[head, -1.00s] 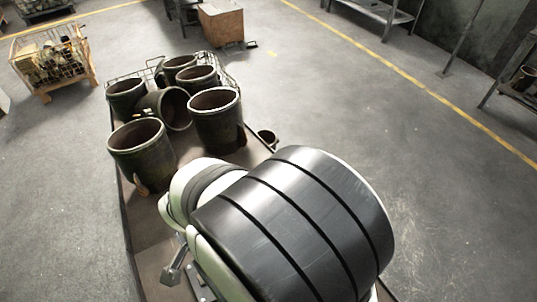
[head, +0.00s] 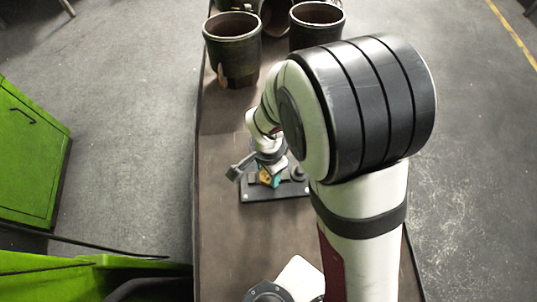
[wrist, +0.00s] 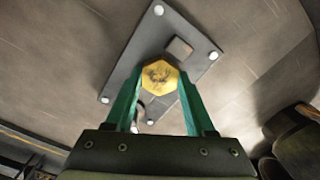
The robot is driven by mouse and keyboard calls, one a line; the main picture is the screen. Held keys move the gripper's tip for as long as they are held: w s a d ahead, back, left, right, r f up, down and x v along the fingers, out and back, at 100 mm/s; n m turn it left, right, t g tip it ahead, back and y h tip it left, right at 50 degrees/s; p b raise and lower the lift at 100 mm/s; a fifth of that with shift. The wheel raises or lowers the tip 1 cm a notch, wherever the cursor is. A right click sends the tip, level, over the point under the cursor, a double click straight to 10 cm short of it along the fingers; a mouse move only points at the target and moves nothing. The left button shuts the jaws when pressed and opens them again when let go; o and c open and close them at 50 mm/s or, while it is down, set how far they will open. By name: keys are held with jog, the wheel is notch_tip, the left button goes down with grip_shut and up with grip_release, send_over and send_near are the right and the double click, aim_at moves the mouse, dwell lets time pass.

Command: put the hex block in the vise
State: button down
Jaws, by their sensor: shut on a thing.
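The hex block (wrist: 158,77) is a yellow hexagonal piece between the teal fingers of my gripper (wrist: 159,72) in the wrist view. The gripper is shut on it. The vise is a dark plate (wrist: 160,28) with bolts at its corners, behind the block in the wrist view. A small raised dark block (wrist: 180,48) stands on the plate beside the hex block. In the head view the gripper (head: 268,180) and a bit of yellow are over the vise plate (head: 254,196). I cannot tell whether the block touches the vise or is above it.
The vise stands on a long brown table (head: 222,240). Large dark pots (head: 233,50) stand at its far end. A green cabinet (head: 30,150) is on the floor at left. The table is clear to the left of the vise.

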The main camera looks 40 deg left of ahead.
jog(key=shift+f, duration=0.15)
dwell(0.3)
jog(key=shift+c, duration=0.9)
grip_release()
jog(key=shift+r, duration=4)
